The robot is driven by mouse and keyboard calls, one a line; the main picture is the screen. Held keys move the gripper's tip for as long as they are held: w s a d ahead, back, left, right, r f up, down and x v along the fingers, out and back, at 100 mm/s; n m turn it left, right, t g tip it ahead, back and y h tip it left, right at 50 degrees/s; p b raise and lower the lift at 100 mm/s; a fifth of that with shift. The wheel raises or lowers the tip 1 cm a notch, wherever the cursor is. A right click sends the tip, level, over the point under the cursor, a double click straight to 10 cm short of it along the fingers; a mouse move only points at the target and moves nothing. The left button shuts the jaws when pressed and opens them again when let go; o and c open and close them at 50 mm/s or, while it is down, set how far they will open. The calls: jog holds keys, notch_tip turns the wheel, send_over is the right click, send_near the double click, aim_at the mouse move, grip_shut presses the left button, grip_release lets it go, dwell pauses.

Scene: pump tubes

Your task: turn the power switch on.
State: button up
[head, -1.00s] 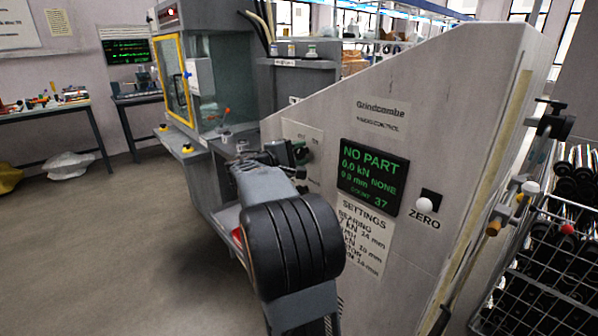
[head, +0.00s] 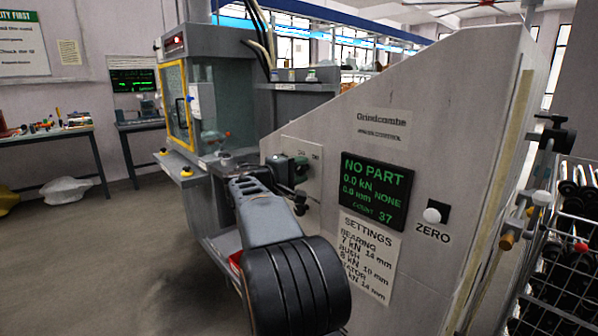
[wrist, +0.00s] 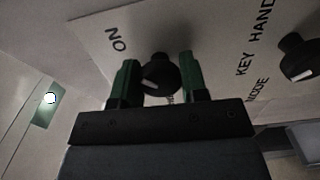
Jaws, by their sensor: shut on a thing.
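The light switch plate (head: 312,152) is on the side of the grey console. In the wrist view a black rotary knob (wrist: 160,82) on this plate, apparently the power switch, stands beside large letters that look like "NO" or "ON". My gripper (wrist: 157,68) has one green finger on each side of this knob and is shut on it. In the head view my gripper (head: 300,168) is at the plate, and my arm hides part of it. A second black knob (wrist: 298,58), near the words "KEY", "HAND" and "MODE", is to the right, clear of the fingers.
The console's dark screen (head: 374,188) reads "NO PART" in green. A white ZERO button (head: 432,215) is right of it. A grey machine with a yellow-framed door (head: 178,105) stands behind left. A wire rack (head: 565,270) is at right. The floor at left is open.

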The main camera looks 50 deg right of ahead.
jog(key=o, duration=0.9)
jog(key=shift+o, duration=0.2)
jog(key=w+a, duration=0.1)
jog(key=a, duration=1.2)
jog(key=shift+w+a+p, duration=0.25)
jog(key=shift+a+p, duration=0.1)
jog(key=shift+a, duration=0.05)
